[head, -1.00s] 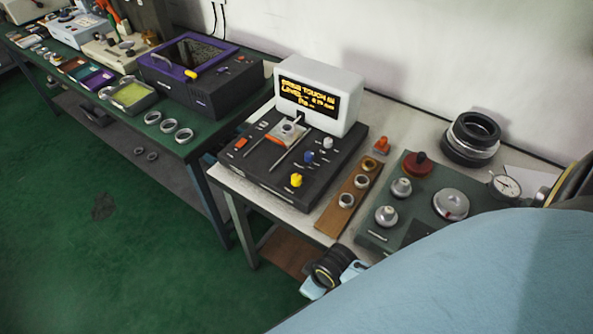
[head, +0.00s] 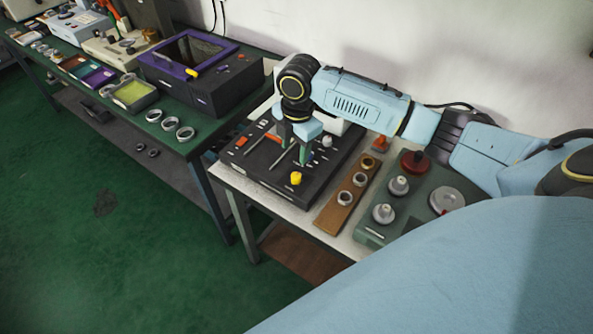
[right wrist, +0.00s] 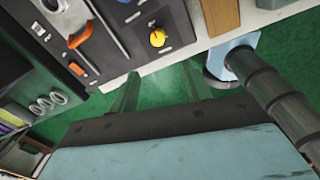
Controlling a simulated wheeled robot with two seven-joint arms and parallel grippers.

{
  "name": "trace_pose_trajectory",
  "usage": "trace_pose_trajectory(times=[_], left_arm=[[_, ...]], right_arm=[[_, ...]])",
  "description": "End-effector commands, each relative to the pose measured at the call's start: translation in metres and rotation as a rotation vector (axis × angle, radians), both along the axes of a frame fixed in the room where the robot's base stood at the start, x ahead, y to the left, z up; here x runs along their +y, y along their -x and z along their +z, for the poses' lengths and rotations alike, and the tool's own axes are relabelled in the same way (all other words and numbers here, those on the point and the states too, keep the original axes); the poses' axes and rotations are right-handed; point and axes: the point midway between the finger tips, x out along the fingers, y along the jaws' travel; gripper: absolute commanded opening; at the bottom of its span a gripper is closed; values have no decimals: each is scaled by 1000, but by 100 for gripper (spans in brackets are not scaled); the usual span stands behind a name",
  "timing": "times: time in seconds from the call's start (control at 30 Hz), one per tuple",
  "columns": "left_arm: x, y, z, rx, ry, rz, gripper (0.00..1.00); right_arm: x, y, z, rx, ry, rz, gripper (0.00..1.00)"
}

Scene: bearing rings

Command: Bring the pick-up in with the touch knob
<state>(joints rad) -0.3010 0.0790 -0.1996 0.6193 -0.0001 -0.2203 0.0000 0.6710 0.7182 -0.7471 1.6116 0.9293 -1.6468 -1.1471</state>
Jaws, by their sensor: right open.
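I cannot tell which knob is the touch knob. The right wrist view shows the yellow knob (right wrist: 157,38) beyond the fingers and an orange lever (right wrist: 80,35). The pick-up cannot be made out.
A wooden strip with rings (head: 336,212) lies right of the instrument, beside a green plate (head: 373,233) with metal knobs. A purple-edged box (head: 200,80) and loose rings (head: 169,124) are on the green bench to the left. Green floor is open in front.

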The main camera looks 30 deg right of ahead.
Motion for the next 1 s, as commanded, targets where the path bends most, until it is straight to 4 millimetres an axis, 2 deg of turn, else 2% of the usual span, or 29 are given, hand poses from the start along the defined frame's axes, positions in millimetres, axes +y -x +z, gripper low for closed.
trace_pose_trajectory(times=[0.1, 0.23, 0.37, 0.7, 0.83, 1.0], left_arm=[[0, 0, 1, 0, 0, 0, 32], [0, 0, 0, 0, 0, 0, 32], [0, 0, -1, -1, -1, 0, 32], [1, -1, -7, -1, -1, -1, 32], [1, -1, -9, -2, -1, -1, 32], [1, -1, -10, -2, -1, -1, 32]], right_arm=[[-10, -4, 12, 13, 14, 40, 48], [-11, -4, 5, 17, 15, 51, 48], [-11, -4, -17, 18, 17, 49, 48], [-10, -7, -88, 16, 16, 47, 48], [-10, -8, -105, 15, 15, 49, 48], [-10, -9, -117, 13, 16, 48, 48]])
